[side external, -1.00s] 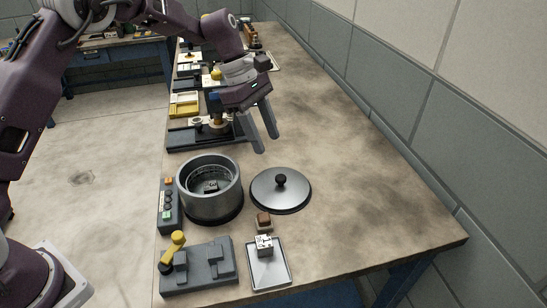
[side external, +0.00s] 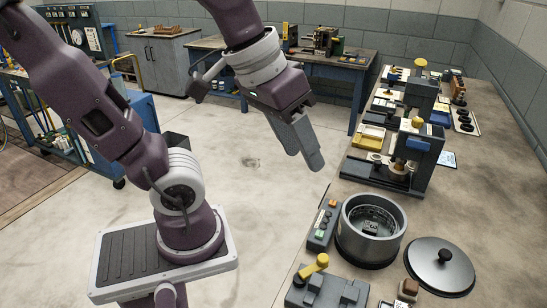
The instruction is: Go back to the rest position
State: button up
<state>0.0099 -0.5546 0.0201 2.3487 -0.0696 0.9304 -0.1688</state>
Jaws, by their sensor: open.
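My gripper (side external: 312,160) hangs in the air over the open floor, left of the workbench, its fingers pointing down and to the right. It holds nothing that I can see; the fingers overlap from this angle, so the gap between them is hard to see. It is apart from the bench and everything on it.
On the workbench (side external: 448,210) stand an open round pot (side external: 345,235), its lid (side external: 425,268) with a black knob, a button box (side external: 321,228), a grey fixture with a yellow handle (side external: 330,288) and presses (side external: 412,165). A blue-legged table (side external: 345,62) stands behind. The floor (side external: 240,190) between is clear.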

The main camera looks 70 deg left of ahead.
jog(key=s, duration=0.1)
jog(key=s+f+m, duration=0.1)
jog(key=s+a+f+m, duration=0.1)
jog(key=s, duration=0.1)
jog(key=shift+a+f+t+y, duration=0.1)
jog(key=shift+t+y, duration=0.3)
